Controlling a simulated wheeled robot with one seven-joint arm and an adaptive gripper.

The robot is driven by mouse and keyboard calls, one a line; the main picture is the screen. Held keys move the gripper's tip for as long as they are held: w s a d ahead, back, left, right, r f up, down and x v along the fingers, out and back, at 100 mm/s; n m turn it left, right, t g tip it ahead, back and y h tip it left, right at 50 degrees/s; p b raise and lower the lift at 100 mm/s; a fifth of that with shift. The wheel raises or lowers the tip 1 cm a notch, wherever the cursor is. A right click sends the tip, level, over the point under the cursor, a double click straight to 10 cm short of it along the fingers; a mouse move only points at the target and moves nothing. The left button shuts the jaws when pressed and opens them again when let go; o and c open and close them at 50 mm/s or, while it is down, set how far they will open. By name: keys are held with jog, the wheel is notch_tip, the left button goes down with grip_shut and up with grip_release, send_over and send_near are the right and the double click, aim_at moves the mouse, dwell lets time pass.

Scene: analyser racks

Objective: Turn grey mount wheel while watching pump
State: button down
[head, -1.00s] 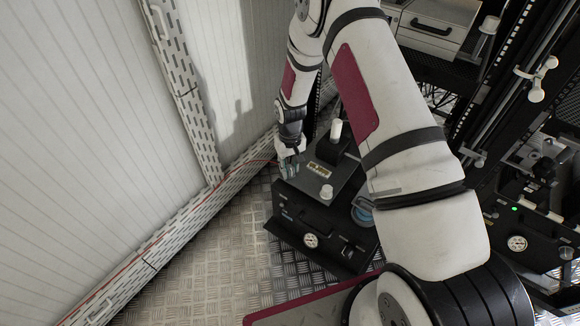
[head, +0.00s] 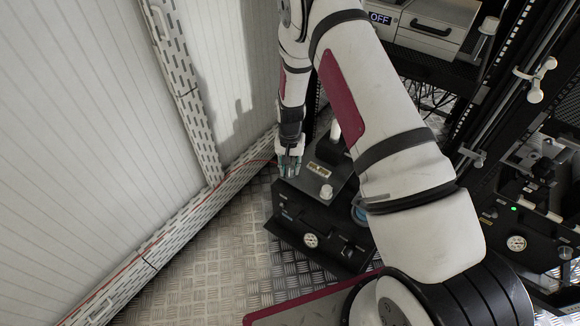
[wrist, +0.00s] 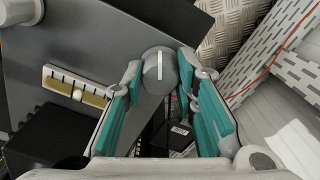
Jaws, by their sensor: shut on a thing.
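The grey mount wheel (wrist: 159,72), a round knob with a white line, sits at the edge of a dark grey unit (wrist: 100,35) in the wrist view. The line points nearly straight up and down in that picture. My gripper (wrist: 159,70) has its teal-padded fingers closed on either side of the wheel, at the fingertips. In the head view my gripper (head: 289,170) is at the far left corner of the dark unit (head: 295,210), and its fingers hide the wheel. I cannot tell for certain which unit is the pump.
The dark unit has a round gauge (head: 310,240) on its front and a white knob (head: 326,191) on top. A cabinet (head: 425,25) bears an OFF label (head: 380,18). Another unit at right has a green light (head: 515,209). A perforated wall rail (head: 205,150) stands close left.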

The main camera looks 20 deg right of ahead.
aim_at(290, 168)
dwell(0.3)
jog(key=c, duration=1.3)
grip_release()
notch_tip(290, 168, up, 12)
jog(key=shift+f, duration=0.1)
